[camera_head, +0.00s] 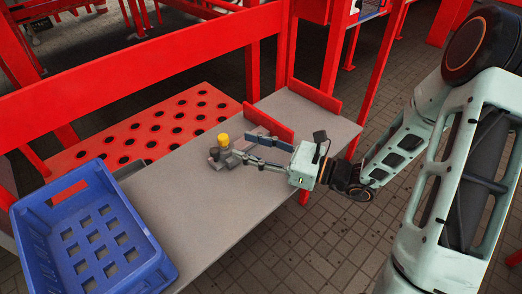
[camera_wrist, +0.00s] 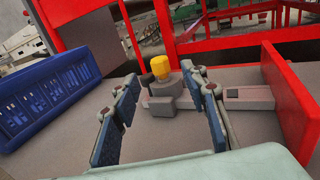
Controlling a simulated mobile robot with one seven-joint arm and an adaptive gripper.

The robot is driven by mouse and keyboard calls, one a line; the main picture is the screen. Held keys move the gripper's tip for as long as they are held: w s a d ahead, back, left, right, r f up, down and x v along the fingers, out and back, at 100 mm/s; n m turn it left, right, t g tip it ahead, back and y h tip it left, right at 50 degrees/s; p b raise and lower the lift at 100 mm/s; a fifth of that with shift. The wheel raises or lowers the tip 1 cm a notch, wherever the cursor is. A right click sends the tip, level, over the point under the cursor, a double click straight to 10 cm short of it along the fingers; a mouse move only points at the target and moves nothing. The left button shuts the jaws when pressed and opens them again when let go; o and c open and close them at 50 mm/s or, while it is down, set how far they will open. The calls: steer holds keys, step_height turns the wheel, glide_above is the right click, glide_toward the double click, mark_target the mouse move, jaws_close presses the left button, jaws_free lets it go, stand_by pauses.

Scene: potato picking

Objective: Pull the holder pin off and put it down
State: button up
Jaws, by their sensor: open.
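The holder pin has a yellow knob (camera_head: 223,139) and stands upright in a grey holder (camera_head: 222,158) on the grey table. In the wrist view the yellow knob (camera_wrist: 160,67) rises from the grey block (camera_wrist: 162,92), between and beyond my two fingers. My gripper (camera_head: 243,146) is level above the table, to the right of the holder. In the wrist view my gripper (camera_wrist: 164,92) has its fingers wide apart with nothing held between them. I cannot tell whether the fingertips reach past the block's near side. The pin's lower part is hidden in the holder.
A blue crate (camera_head: 68,198) stands at the table's left end. Red guards (camera_head: 268,124) rise at the right. A red perforated panel (camera_head: 150,125) lies behind the grey table (camera_head: 220,215). The table's front is clear. A grey bar (camera_wrist: 240,98) extends right of the holder.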

mark_target(228, 140)
steer(key=x, duration=0.7)
steer(key=shift+w+a+b, duration=0.1)
steer(key=shift+a+b, duration=0.15)
steer(key=shift+b, duration=0.05)
jaws_close()
